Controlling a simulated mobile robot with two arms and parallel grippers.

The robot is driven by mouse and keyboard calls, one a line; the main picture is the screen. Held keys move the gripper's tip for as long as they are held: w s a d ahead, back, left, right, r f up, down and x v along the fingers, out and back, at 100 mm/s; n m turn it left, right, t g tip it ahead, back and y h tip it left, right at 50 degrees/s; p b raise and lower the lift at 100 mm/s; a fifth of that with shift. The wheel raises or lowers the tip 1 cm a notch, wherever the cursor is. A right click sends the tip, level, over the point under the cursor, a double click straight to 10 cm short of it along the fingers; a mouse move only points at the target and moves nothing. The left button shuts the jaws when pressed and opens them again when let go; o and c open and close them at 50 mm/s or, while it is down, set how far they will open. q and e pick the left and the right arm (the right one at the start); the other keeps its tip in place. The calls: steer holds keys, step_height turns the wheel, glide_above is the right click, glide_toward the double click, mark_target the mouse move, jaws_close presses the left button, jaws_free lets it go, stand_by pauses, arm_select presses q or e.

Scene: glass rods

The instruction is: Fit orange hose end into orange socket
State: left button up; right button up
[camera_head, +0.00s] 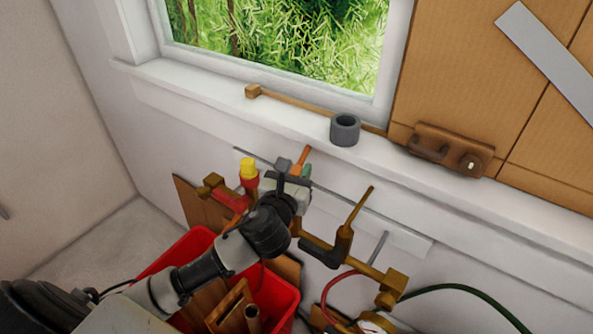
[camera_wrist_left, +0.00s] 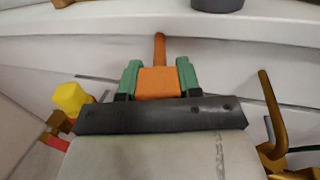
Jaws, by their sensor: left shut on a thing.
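My left gripper (camera_head: 294,175) is shut on the orange hose end (camera_head: 302,158), in front of the wall below the window sill. In the left wrist view the orange block of the hose end (camera_wrist_left: 158,83) sits between the two green fingertips, and its narrow orange part (camera_wrist_left: 160,48) points up and away. The rest of the hose is hidden by my gripper. I cannot make out an orange socket in either view. My right gripper is not in view.
A yellow-capped fitting (camera_head: 248,172) stands left of my gripper, and a brass pipe with a valve (camera_head: 343,244) lies to the right. A red crate (camera_head: 284,305) is below my arm. A grey ring (camera_head: 345,130) rests on the sill (camera_head: 220,98).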

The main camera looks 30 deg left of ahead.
arm_select(q)
steer(key=shift+r+p, duration=0.15)
steer(key=shift+p, duration=0.2)
stand_by(0.4)
steer(key=shift+p, duration=0.4)
stand_by(0.6)
steer(key=shift+f+b, duration=0.35)
steer(key=shift+f, duration=0.15)
steer(key=o, duration=0.7)
steer(key=shift+s, duration=0.1)
steer(key=shift+s+d+p, duration=0.25)
steer(key=shift+s, duration=1.55)
steer(key=shift+s+d+p, duration=0.25)
steer(key=shift+s+d, duration=0.05)
steer(key=shift+s, duration=1.55)
steer(key=shift+s+d+p, duration=0.25)
steer(key=shift+s, duration=1.55)
steer(key=shift+f, duration=0.1)
